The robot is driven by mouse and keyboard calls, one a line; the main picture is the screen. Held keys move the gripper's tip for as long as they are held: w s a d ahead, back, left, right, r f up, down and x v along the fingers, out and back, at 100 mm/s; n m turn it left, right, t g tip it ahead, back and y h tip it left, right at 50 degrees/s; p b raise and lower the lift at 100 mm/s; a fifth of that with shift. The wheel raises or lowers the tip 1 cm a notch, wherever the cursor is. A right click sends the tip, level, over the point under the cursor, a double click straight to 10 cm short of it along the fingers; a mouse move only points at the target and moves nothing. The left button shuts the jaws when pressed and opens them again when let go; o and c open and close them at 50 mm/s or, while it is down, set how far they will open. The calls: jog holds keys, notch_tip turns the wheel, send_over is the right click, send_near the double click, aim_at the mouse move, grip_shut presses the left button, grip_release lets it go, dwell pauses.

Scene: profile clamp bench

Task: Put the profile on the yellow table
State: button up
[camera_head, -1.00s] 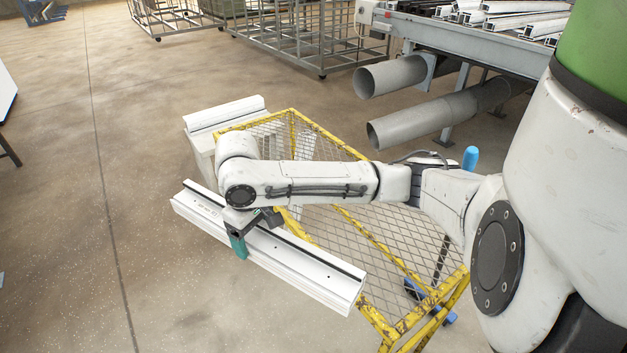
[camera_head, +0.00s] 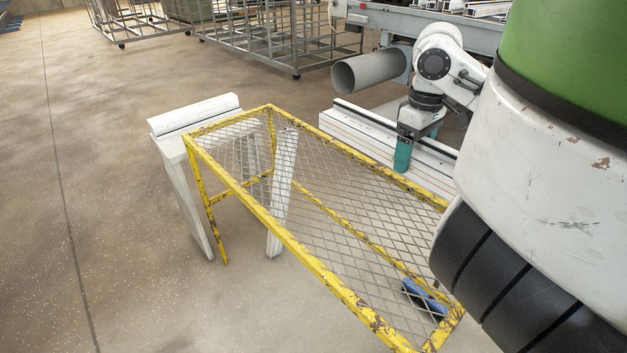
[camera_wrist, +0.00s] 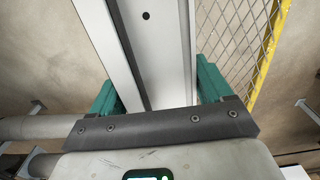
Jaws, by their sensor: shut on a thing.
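The white profile (camera_head: 345,124) is a long, straight bar held beyond the right-hand rail of the yellow table (camera_head: 262,212). My gripper (camera_head: 403,150) is shut on it, with teal fingers on both sides. The wrist view shows the profile (camera_wrist: 150,50) running lengthwise between the fingers (camera_wrist: 158,88), and the table's mesh and yellow rail (camera_wrist: 268,50) to its right. In the head view, the profile looks roughly parallel to the long rail. Its near end is hidden behind my arm. How far it is above the table's level I cannot tell.
The visible mesh top is bare. A second white profile (camera_head: 195,113) lies on a pale stand (camera_head: 188,200) at the table's far left end. A blue object (camera_head: 425,297) shows through the mesh. Floor at left is clear.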

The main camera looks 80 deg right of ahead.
jog(key=b, duration=0.2)
send_near(343, 210)
jog(key=s+r, duration=0.3)
jog(key=s, duration=0.1)
jog(key=f, duration=0.1)
jog(key=w+f, duration=0.2)
jog(key=f, duration=0.1)
jog(key=shift+w+d+f+b, duration=0.15)
jog(key=shift+w+b, duration=0.1)
jog(key=shift+b, duration=0.15)
jog(key=shift+w+f, duration=0.5)
jog(key=shift+w+f+b, duration=0.15)
jog(key=shift+f+b, duration=0.3)
jog(key=shift+f, duration=0.45)
jog(key=shift+w+f+b, duration=0.15)
jog(key=shift+f+b, duration=0.25)
jog(key=shift+f, duration=0.5)
jog(key=shift+f, duration=0.1)
jog(key=o, duration=1.5)
notch_tip(343, 210, up, 12)
jog(key=p, duration=0.4)
